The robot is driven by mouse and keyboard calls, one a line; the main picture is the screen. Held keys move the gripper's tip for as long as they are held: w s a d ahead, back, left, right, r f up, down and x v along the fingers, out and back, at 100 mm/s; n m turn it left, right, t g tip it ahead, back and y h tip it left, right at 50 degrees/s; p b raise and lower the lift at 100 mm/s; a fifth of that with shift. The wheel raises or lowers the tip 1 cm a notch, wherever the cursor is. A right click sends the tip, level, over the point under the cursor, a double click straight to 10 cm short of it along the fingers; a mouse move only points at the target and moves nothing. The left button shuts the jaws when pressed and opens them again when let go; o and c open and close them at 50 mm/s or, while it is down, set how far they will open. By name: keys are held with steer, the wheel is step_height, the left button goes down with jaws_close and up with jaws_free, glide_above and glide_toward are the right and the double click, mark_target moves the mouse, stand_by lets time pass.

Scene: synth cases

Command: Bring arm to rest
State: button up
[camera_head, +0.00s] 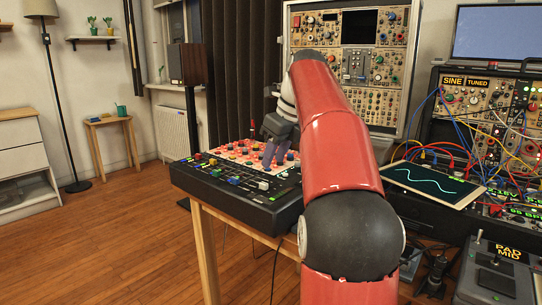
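My red arm (340,160) reaches forward from the bottom of the head view and bends down at its far end. My gripper (274,163) points down over the mixing console (225,192), which has a pale red and white panel of knobs (240,152) at its back. The fingertips are close to the panel's right part; whether they touch it is not clear. I see nothing held between the fingers. They are small and dark here, so the gap between them cannot be judged. The arm hides part of the console's right side.
A tall synth rack (385,70) stands behind the arm. At right are a cabled modular case (470,110), a tablet with a wave trace (435,184) and a joystick box (495,270). A wooden table leg (206,255) stands below the console. The wooden floor (100,245) at left is clear.

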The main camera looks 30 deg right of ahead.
steer(key=s+a+f+n, duration=0.2)
steer(key=s+a+n, duration=0.3)
steer(key=a+n, duration=0.4)
steer(key=s+a+f+n, duration=0.5)
steer(key=s+f+n, duration=0.4)
steer(key=f+n, duration=0.1)
steer(key=s+a+f+n+t+h, duration=0.1)
steer(key=s+a+f+n, duration=0.4)
steer(key=s+f+n, duration=0.4)
steer(key=shift+s+a+f+n+h, duration=0.3)
steer(key=shift+s+n, duration=0.35)
steer(key=shift+n, duration=1.35)
steer(key=shift+d, duration=0.1)
